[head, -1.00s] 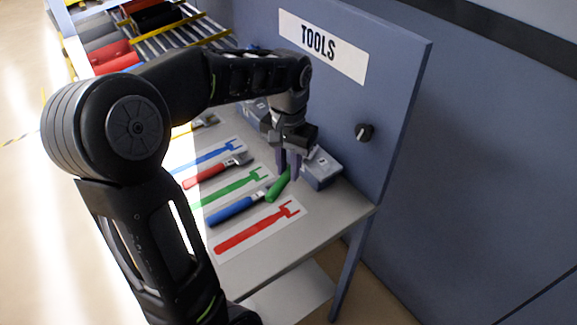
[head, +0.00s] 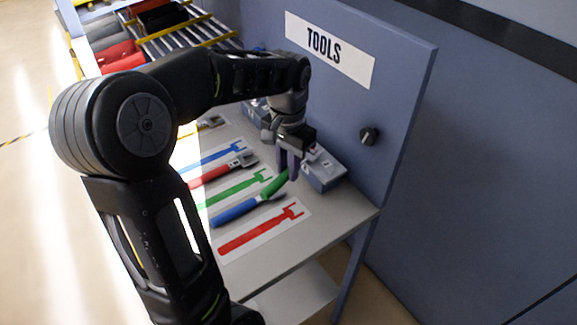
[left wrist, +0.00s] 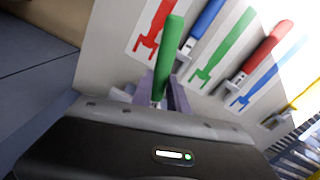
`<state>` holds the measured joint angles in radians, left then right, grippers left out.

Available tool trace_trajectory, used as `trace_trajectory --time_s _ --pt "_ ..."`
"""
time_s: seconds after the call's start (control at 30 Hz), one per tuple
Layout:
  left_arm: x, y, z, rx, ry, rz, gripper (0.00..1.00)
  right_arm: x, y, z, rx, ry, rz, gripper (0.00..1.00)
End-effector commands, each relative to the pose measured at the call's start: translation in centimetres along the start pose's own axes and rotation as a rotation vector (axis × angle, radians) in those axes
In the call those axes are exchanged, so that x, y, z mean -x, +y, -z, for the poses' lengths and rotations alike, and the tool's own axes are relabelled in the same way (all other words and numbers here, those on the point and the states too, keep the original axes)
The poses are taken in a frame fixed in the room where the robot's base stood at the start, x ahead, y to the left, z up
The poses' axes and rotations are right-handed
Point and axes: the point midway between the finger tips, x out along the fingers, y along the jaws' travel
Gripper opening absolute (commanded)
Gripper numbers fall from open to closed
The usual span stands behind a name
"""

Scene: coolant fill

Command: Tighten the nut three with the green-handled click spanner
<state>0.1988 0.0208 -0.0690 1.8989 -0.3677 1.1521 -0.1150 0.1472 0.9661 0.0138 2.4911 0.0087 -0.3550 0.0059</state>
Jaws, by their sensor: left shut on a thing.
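The green-handled spanner shows its green handle (head: 275,184) in the head view, beside the blue-handled one. My left gripper (head: 288,172) is shut on it over the tool bench. In the left wrist view the green handle (left wrist: 168,52) stands out between the fingers of the left gripper (left wrist: 160,92). The spanner's head is hidden by the gripper, and I cannot tell whether the spanner still touches the bench. Nut three is not in view. My right gripper is not in view.
A blue-handled spanner (head: 236,213) and a red-handled spanner (head: 212,173) lie on the bench (head: 290,255) among painted tool outlines. A grey box (head: 323,174) stands close beside the gripper. The blue panel with the TOOLS sign (head: 329,46) rises behind. Conveyor rollers (head: 185,40) are at the back left.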

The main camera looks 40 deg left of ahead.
Motion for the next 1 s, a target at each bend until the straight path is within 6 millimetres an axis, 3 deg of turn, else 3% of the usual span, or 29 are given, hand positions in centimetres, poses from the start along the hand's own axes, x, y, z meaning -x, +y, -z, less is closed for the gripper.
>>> trace_trajectory --time_s 1.0 --pt "0.0 -1.4 0.1 -0.145 0.000 0.000 0.00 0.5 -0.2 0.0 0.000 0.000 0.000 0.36"
